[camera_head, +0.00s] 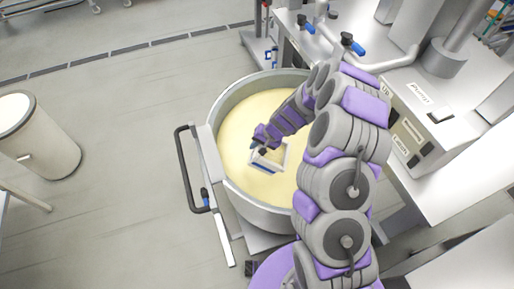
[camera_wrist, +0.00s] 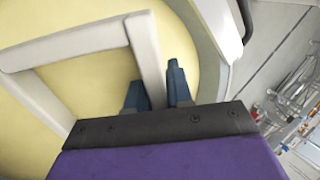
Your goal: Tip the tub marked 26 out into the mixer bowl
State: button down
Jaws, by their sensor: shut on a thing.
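My gripper (camera_head: 257,143) is over the mixer bowl and shut on one wall of a small white square-rimmed tub (camera_head: 266,167). In the wrist view the two dark blue fingertips (camera_wrist: 156,88) stand on either side of the tub's pale wall (camera_wrist: 145,50). No number on the tub can be read. The large round metal mixer bowl (camera_head: 222,103) holds a pale yellow mass, and the tub is within its rim. Yellow shows inside the tub's rim, but I cannot tell whether it is in the tub or in the bowl behind. The tub's tilt is unclear.
A black push handle (camera_head: 188,170) sticks out left of the bowl. A grey machine with labels (camera_head: 425,110) stands at the right. A white-topped round bin (camera_head: 40,140) stands at the far left. The floor (camera_head: 125,150) between bin and bowl is clear.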

jog(key=shift+s+d+f+t+y+b, duration=0.15)
jog(key=shift+y+b, duration=0.4)
jog(key=shift+b, duration=0.8)
jog(key=shift+w+d+t+y+b, duration=0.2)
jog(key=shift+y+b, duration=0.35)
jog(key=shift+b, duration=0.75)
jog(key=y+b, duration=0.1)
jog(key=d+r+y+b, duration=0.1)
jog(key=b, duration=0.1)
jog(key=d+t+y+b, duration=0.1)
jog(key=b, duration=0.1)
jog(key=shift+s+r, duration=0.25)
jog(key=shift+s, duration=0.15)
jog(key=shift+s+d+r+t+y+b, duration=0.2)
jog(key=shift+d+y+b, duration=0.5)
jog(key=shift+b, duration=0.85)
jog(key=shift+s+d+r+t+y+b, duration=0.15)
jog(key=shift+d+y+b, duration=0.5)
jog(key=shift+b, duration=0.85)
jog(key=shift+s+d+r+t+y+b, duration=0.15)
jog(key=shift+d+y+b, duration=0.55)
jog(key=shift+b, duration=0.85)
jog(key=shift+f+y, duration=0.1)
jog(key=shift+y, duration=0.15)
